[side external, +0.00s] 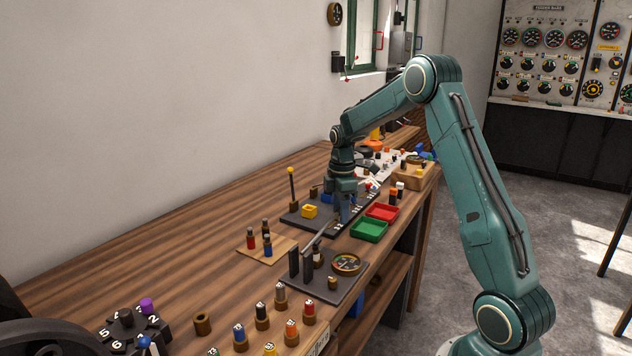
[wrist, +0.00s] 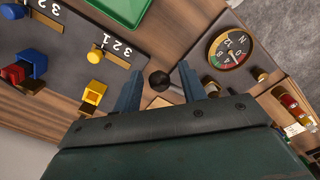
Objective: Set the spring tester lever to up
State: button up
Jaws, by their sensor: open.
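The spring tester is a dark base plate (side external: 328,283) with a round gauge (side external: 347,264) and two dark upright posts (side external: 300,263). Its pale lever (side external: 318,236) slants from the posts toward my gripper (side external: 343,214). In the wrist view the gauge (wrist: 229,48) is at upper right, and a dark round knob (wrist: 159,80), apparently the lever's end, lies between the fingertips of my gripper (wrist: 160,82). The jaws are open, with gaps seen on both sides of the knob. The depth between fingertips and knob is hard to tell. Most of the lever is hidden in the wrist view.
A dark panel (side external: 290,218) with numbered slides and a yellow block (side external: 310,211) lies behind the lever. Green (side external: 369,230) and red (side external: 383,212) trays sit to the right. A small wooden board (side external: 262,252) with bottles stands left. Bare wood lies further left.

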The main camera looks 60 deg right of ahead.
grip_shut()
jog(key=shift+a+r, duration=0.1)
jog(key=shift+r, duration=0.2)
dwell(0.8)
jog(key=shift+a+r+h, duration=0.3)
jog(key=shift+r+h, duration=0.5)
jog(key=shift+r, duration=0.1)
jog(key=a+r+h, duration=0.1)
jog(key=r, duration=0.1)
jog(key=a+r+h, duration=0.1)
jog(key=r, duration=0.1)
jog(key=a+r+h, duration=0.1)
jog(key=r+h, duration=0.1)
jog(key=shift+a, duration=0.2)
jog(key=a+r+h, duration=0.5)
jog(key=a+h, duration=0.1)
jog(key=a, duration=0.2)
jog(key=shift+r, duration=0.35)
